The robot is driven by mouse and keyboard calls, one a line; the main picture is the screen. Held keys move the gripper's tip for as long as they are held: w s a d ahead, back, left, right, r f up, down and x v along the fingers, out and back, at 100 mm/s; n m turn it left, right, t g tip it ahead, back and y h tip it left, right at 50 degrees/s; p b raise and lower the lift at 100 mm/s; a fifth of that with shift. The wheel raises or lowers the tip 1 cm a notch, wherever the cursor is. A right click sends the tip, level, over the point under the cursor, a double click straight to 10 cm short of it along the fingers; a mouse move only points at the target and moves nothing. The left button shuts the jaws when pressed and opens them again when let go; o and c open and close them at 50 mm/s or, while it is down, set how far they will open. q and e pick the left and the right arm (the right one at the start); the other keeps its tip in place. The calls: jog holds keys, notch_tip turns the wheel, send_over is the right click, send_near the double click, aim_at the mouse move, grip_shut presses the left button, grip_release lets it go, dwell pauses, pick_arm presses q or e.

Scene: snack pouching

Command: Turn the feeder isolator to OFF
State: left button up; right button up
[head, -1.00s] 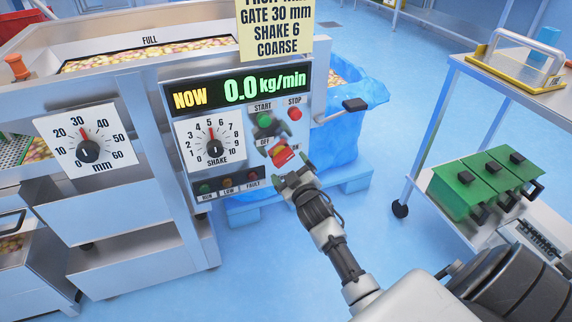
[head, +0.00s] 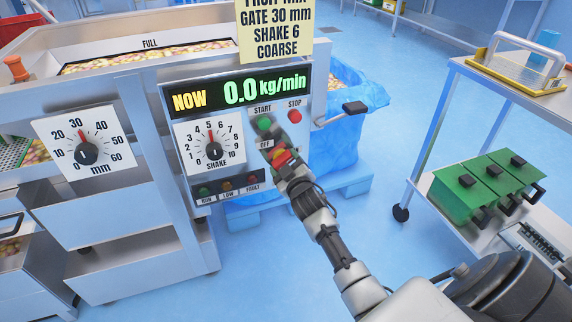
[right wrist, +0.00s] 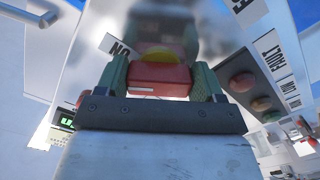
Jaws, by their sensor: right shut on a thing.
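The feeder isolator is a red handle (head: 281,156) on a yellow base, at the lower right of the feeder's control panel, just below the OFF label (head: 264,144). My right gripper (head: 283,162) is shut on the red handle and covers much of it in the head view. In the right wrist view the red handle (right wrist: 160,76) sits between the two green-grey fingers, with the yellow base (right wrist: 156,52) behind it. The ON label (right wrist: 116,47) shows beside the left finger there. Which way the handle points is hard to tell. My left gripper is not in view.
Above the isolator are a green START button (head: 264,122) and a red STOP button (head: 295,116). The display (head: 237,91) reads 0.0 kg/min. The shake dial (head: 211,145) is to the left. A blue-lined bin (head: 345,135) stands behind, and a cart (head: 470,230) with green boxes at right.

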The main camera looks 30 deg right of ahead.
jog(key=n+p, duration=0.1)
jog(key=n, duration=0.2)
jog(key=shift+d+r+n, duration=0.1)
jog(key=shift+n, duration=0.3)
jog(key=n, duration=0.4)
jog(key=shift+n, duration=0.3)
jog(key=n, duration=0.5)
jog(key=shift+s+r+p, duration=0.1)
jog(key=shift+r+p, duration=0.1)
jog(key=shift+p, duration=0.1)
jog(key=shift+r+n, duration=0.1)
jog(key=shift+n, duration=2.3)
jog(key=o, duration=0.9)
